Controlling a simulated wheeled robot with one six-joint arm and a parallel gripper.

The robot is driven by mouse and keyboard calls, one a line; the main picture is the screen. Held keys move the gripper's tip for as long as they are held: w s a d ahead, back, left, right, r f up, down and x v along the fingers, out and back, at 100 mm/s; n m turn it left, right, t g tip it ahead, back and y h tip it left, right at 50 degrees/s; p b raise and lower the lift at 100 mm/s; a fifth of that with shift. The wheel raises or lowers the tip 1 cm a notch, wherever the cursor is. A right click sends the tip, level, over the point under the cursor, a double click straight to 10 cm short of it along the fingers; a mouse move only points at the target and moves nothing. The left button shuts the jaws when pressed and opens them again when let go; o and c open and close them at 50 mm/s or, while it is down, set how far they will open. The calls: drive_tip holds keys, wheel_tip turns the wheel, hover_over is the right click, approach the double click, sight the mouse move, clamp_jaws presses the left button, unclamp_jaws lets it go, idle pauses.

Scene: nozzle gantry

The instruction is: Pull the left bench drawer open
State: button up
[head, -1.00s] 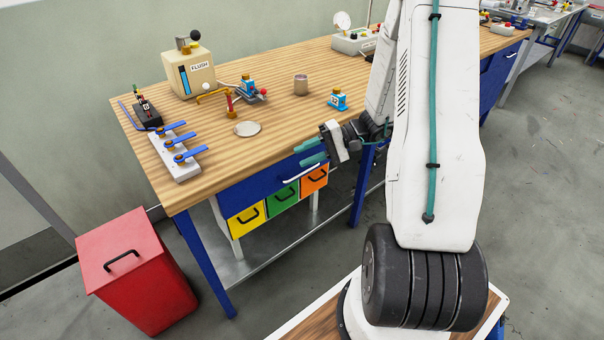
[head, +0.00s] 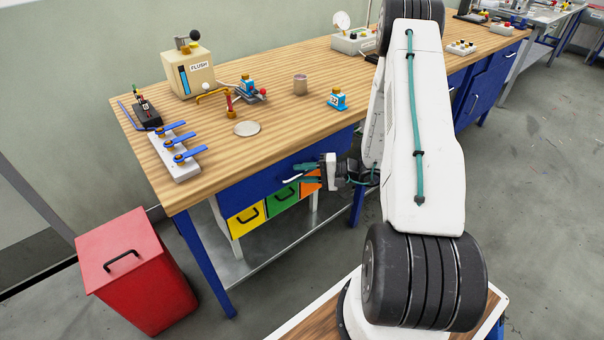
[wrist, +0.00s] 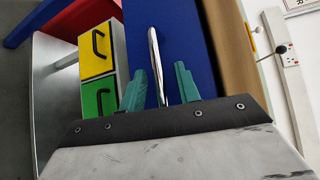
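The left bench drawer (head: 250,186) has a blue front under the left end of the wooden bench and looks closed. Its silver bar handle (wrist: 154,62) stands out from the blue front in the wrist view. In the head view only the left end of the handle shows past my fingers. My gripper (head: 306,172) is in front of the drawer, at handle height. Its two teal fingers (wrist: 160,90) are apart, one on each side of the handle, with visible gaps. The handle's near end is hidden behind the gripper body.
A red bin (head: 135,270) stands on the floor at the left. The bench top (head: 255,155) overhangs the drawer. Open floor (head: 540,200) lies to the right.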

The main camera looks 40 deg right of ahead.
drive_tip(key=shift+w+a, duration=0.2)
drive_tip(key=shift+a, duration=0.05)
